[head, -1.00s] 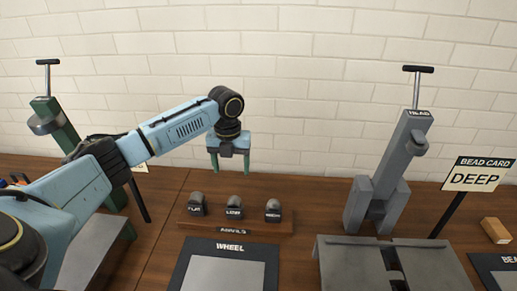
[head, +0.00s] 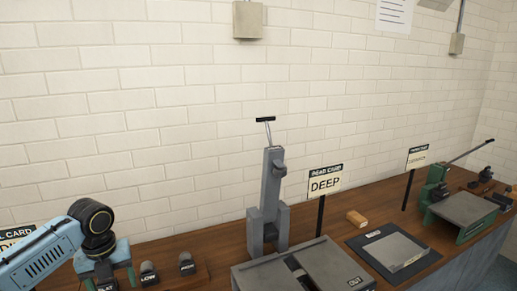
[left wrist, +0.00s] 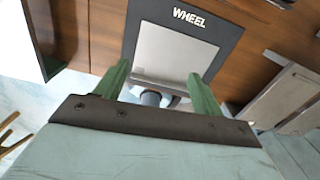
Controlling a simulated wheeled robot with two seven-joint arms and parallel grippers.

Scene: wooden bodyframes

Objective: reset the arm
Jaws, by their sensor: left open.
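My left arm (head: 45,255) is light blue with black joints and comes in at the lower left of the head view. Its gripper (left wrist: 157,78) is open in the left wrist view, with two green fingers apart and nothing between their tips. In the head view the fingers are cut off or hidden at the bottom edge. Below the gripper, the wrist view shows the dark mat marked WHEEL (left wrist: 222,32) with a bare light grey panel (left wrist: 175,50). My right gripper is in neither view.
Small dark anvils, one marked LOW (head: 148,273), stand beside the left gripper. A grey press (head: 270,195), a DEEP bead card (head: 325,182), a wooden block (head: 357,218), a mat with a panel (head: 350,243) and a green machine (head: 437,190) stand along the bench.

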